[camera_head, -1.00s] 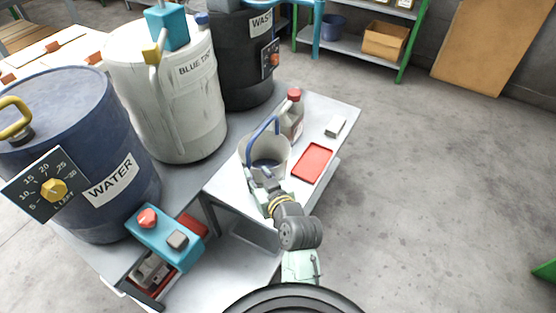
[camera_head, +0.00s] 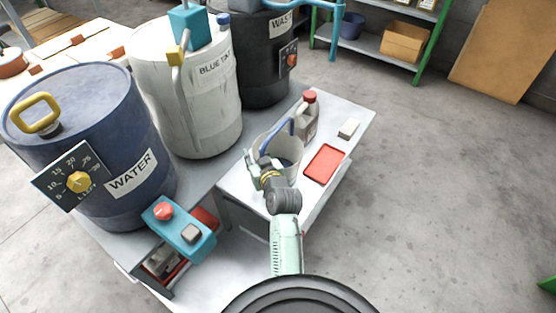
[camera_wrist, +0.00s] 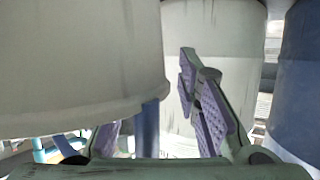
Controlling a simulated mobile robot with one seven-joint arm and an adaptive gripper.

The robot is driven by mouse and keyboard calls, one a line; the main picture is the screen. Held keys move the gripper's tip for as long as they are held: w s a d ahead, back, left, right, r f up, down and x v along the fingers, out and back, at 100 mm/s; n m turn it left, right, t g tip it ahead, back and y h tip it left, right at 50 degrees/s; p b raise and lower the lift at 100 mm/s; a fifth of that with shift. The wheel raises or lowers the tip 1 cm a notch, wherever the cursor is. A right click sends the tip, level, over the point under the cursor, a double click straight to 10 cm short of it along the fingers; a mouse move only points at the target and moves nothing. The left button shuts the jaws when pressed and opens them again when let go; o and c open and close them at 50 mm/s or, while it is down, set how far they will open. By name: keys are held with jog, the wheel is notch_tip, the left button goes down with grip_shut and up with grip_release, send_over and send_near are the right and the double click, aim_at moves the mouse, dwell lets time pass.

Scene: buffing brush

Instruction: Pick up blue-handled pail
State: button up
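The pail (camera_head: 287,173) is pale grey-white with a blue handle (camera_head: 276,137) raised over its mouth. It stands on the light side table. My gripper (camera_head: 256,169) is at the pail's near left side, partly covering it. In the wrist view my gripper (camera_wrist: 155,125) has its two purple-padded fingers spread apart. The pail's pale wall (camera_wrist: 75,60) fills the upper left there, and a blue bar, seemingly the handle (camera_wrist: 148,130), stands between the fingers. I cannot see either pad touching it.
A grey jug with a red cap (camera_head: 307,115) stands close behind the pail. The white drum (camera_head: 185,95) and blue water drum (camera_head: 90,140) stand to the left. Open floor lies right.

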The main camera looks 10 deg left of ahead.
grip_shut()
dwell(0.3)
dwell(0.8)
